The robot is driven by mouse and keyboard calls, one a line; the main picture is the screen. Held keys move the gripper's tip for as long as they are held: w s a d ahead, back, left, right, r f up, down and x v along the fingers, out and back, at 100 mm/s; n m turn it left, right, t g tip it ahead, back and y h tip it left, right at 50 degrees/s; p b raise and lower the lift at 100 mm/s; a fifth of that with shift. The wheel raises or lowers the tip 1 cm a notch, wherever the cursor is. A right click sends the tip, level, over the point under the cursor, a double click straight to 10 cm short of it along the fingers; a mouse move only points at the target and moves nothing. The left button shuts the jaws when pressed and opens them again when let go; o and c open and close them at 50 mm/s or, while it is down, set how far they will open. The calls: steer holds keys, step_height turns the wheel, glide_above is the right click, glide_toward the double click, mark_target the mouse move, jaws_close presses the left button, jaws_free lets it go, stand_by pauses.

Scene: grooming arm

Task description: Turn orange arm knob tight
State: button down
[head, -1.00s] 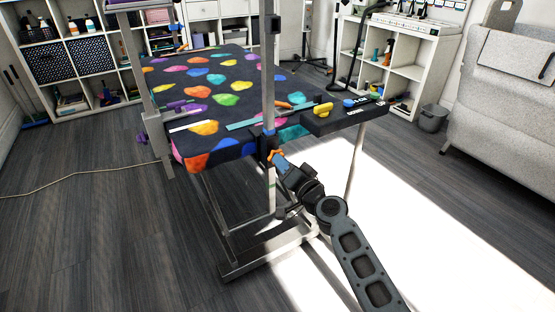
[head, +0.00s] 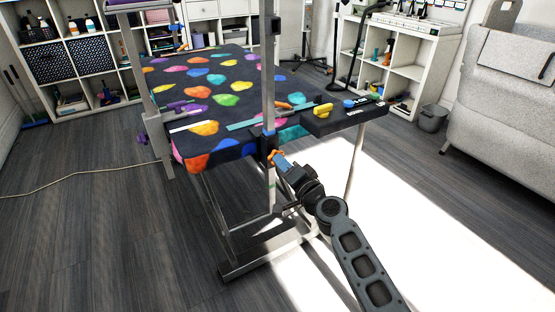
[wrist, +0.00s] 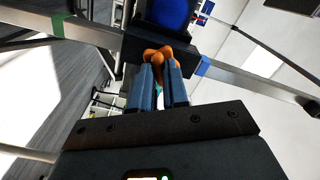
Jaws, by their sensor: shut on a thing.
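The orange arm knob (wrist: 168,55) sits on a dark clamp block (wrist: 130,46) on the metal post of the grooming arm. In the wrist view it is between the blue fingertips of my gripper (wrist: 158,85), which are shut on it. In the head view the orange knob (head: 275,154) shows just beyond my gripper (head: 281,162), low on the vertical post (head: 269,90) at the table's near edge. The fingers hide part of the knob. I cannot tell from the pictures how tight it is.
The grooming table (head: 230,140) has a dark top with colourful blotches. A dark side tray (head: 345,119) holding a yellow item (head: 322,110) juts out to the right of the post. A second post (head: 140,90) stands left. The floor in front is clear.

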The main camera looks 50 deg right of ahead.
steer(key=shift+m, duration=1.4)
steer(key=shift+m+p, duration=0.45)
steer(key=shift+m, duration=0.75)
steer(key=c, duration=1)
jaws_free()
steer(key=shift+c, duration=0.2)
steer(key=b+v, duration=0.1)
steer(key=v, duration=0.7)
steer(key=shift+o, duration=0.4)
steer(key=o, duration=0.5)
